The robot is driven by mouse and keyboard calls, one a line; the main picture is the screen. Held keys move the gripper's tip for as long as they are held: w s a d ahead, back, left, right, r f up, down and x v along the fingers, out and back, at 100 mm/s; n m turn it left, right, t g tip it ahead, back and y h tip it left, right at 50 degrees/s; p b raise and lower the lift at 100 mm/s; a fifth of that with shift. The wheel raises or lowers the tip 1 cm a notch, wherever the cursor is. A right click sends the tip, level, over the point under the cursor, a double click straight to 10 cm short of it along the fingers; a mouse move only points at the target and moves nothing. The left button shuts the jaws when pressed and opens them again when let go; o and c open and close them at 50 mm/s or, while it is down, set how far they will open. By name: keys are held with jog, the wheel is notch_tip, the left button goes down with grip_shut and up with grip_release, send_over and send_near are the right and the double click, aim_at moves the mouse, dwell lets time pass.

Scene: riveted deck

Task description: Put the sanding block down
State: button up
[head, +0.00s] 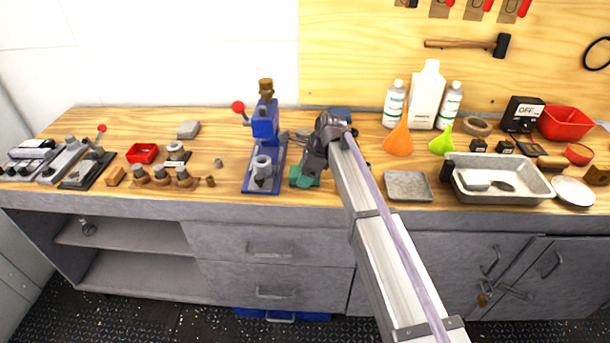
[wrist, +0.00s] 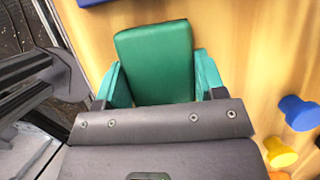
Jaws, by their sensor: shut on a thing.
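The sanding block is a green, flat-faced block (wrist: 153,55) in the wrist view. My gripper (wrist: 160,80), with teal fingers, is shut on it, one finger at each side. The block's lower end is hidden behind the dark gripper body. In the head view my gripper (head: 304,176) is low over the front part of the wooden bench (head: 226,196), just right of the blue press. There the block is hard to tell from the teal fingers. I cannot tell whether the block touches the bench.
The blue press (head: 265,128) stands close on the left. A flat grey tray (head: 408,186) and a metal pan (head: 457,162) lie to the right, with an orange funnel (head: 398,141) behind. Blue (wrist: 299,113) and yellow (wrist: 280,152) knobs are near my gripper. The bench's front edge is close.

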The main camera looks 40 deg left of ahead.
jog(key=shift+d+f+b, duration=0.1)
jog(key=shift+f+b, duration=0.3)
jog(key=shift+s, duration=0.1)
jog(key=o, duration=0.7)
jog(key=shift+d, duration=0.1)
jog(key=shift+o, duration=0.7)
jog(key=p+v, duration=0.5)
jog(key=v, duration=0.1)
jog(key=p+v, duration=0.5)
jog(key=p, duration=0.1)
jog(key=shift+r, duration=0.4)
jog(key=shift+w+f, duration=0.2)
jog(key=shift+w, duration=0.05)
